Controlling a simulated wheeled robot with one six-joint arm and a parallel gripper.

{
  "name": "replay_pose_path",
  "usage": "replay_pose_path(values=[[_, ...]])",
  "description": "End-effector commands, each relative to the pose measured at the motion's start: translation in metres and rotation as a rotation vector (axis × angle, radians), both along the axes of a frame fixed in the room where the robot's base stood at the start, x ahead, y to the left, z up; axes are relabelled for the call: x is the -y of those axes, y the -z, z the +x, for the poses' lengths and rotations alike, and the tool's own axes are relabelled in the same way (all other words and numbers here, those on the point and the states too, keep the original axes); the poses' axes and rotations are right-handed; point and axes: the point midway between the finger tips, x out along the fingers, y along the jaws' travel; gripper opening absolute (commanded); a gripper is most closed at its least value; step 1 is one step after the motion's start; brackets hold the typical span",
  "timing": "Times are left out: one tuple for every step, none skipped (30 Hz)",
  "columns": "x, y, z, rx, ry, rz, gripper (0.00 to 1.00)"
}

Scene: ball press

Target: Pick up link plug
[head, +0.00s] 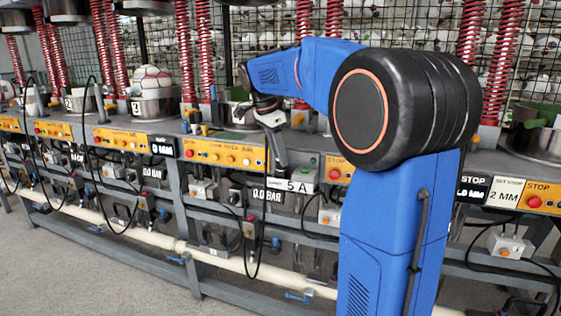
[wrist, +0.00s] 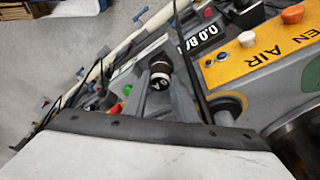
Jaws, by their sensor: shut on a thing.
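The link plug (wrist: 160,70) shows in the wrist view as a small dark cylindrical piece with a pale band, between the two grey fingers of my gripper (wrist: 162,62). The fingers are shut on it. In the head view my gripper (head: 281,166) points down in front of the bench edge, just above and left of a grey box (head: 301,181) marked "5 A". The plug itself is too small to make out in the head view. I cannot tell whether it still touches the box.
Yellow control panels (head: 222,151) with buttons line the bench front. Black cables hang below, over a pale pipe (head: 225,259) and a grey frame. Metal pots (head: 155,104) and red springs (head: 203,50) stand above the bench. Floor at lower left is clear.

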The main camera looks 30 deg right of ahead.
Motion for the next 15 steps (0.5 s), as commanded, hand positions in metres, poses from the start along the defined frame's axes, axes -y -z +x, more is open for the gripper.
replay_pose_path(values=[[0.0,-0.002,0.0,0.001,0.0,0.0,0.03],[0.0,-0.004,0.0,0.001,0.0,0.0,0.03],[0.0,-0.007,0.0,0.002,-0.001,0.0,0.03],[0.0,-0.011,0.001,0.002,0.0,0.0,0.03],[0.0,-0.015,0.001,0.002,0.0,0.0,0.03],[0.0,-0.021,0.001,0.002,0.0,-0.001,0.03],[0.0,-0.027,0.001,0.003,0.0,-0.001,0.03],[0.0,-0.032,0.001,0.003,0.0,-0.001,0.03],[0.0,-0.04,0.001,0.003,-0.001,-0.001,0.03],[0.0,-0.046,0.001,0.003,-0.001,-0.001,0.03],[0.0,-0.051,0.001,0.002,0.0,-0.001,0.03],[0.0,-0.059,0.001,0.003,0.0,-0.001,0.03],[0.0,-0.064,0.001,0.002,0.0,-0.001,0.03],[0.0,-0.069,0.001,0.001,0.001,-0.001,0.03],[0.0,-0.075,0.001,0.002,0.0,-0.002,0.03]])
